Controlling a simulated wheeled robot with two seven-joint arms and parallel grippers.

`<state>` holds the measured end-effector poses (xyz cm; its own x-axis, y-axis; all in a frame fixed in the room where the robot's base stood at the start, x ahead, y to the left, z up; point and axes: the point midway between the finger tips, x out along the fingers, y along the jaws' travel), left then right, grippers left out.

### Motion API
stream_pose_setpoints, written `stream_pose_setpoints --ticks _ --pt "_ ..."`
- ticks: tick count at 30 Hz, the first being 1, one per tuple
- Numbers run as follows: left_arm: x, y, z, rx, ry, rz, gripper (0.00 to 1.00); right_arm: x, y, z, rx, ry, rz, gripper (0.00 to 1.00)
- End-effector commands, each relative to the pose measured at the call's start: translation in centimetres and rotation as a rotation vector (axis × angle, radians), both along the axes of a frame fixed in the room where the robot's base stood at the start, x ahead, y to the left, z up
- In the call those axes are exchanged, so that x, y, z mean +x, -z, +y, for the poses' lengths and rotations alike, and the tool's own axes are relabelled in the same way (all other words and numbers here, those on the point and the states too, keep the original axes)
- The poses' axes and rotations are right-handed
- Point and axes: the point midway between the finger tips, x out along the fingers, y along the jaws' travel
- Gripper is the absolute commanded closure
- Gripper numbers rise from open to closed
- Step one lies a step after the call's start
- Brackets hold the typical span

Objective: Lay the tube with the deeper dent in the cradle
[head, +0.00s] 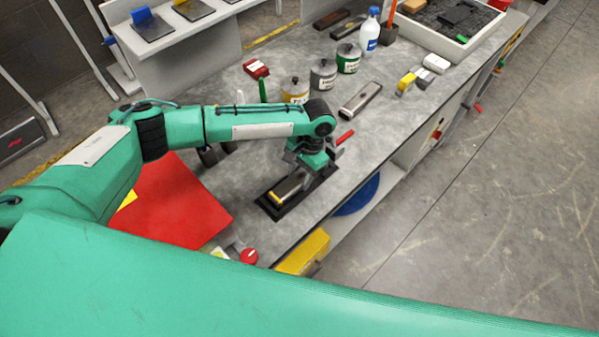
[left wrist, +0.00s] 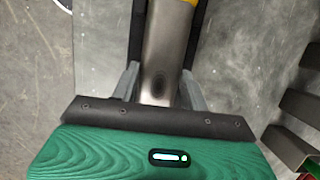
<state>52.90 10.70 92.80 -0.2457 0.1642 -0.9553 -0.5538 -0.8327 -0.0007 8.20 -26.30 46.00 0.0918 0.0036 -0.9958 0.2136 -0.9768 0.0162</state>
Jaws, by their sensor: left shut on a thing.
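My left gripper (head: 303,176) points down over the black cradle (head: 268,209) near the front edge of the bench. It is shut on a grey metal tube (head: 288,187) with a yellow end. In the left wrist view the tube (left wrist: 168,45) lies between the two fingers (left wrist: 158,90), with a dark oval dent facing the camera. Dark cradle edges (left wrist: 137,28) run along both sides of it. The tube is lined up with the cradle; I cannot tell whether it rests on it or hangs just above. Another grey tube (head: 361,99) lies farther back on the bench. My right gripper is out of view.
Several cans, including a green one (head: 348,58), and a white-blue bottle (head: 369,32) stand farther back. A red sheet (head: 178,205) lies left of the cradle, with a red button (head: 249,256) near the front. Small yellow and white blocks (head: 407,82) lie at the right edge.

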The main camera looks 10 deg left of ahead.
Motion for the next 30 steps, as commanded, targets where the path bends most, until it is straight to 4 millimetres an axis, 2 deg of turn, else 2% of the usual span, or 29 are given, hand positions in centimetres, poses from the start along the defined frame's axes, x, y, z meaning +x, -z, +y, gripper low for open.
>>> stream_pose_setpoints --ticks 4,5,8,20,23,30 --pt "0.0 0.2 0.0 0.001 -0.001 0.001 0.83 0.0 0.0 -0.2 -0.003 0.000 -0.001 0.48" --pt "0.0 0.3 0.0 0.001 -0.001 0.001 0.51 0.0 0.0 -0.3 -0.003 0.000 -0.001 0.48" --pt "0.0 0.2 0.0 0.001 0.000 0.001 0.33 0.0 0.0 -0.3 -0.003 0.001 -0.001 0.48" --pt "0.2 -0.5 -0.1 0.000 0.000 -0.001 0.33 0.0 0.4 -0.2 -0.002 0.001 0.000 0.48" --pt "0.6 -1.8 -0.4 -0.001 0.001 -0.003 0.33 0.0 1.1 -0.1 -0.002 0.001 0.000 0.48" --pt "1.9 -6.8 -1.3 -0.002 0.000 -0.003 0.33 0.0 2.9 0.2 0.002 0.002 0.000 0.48"
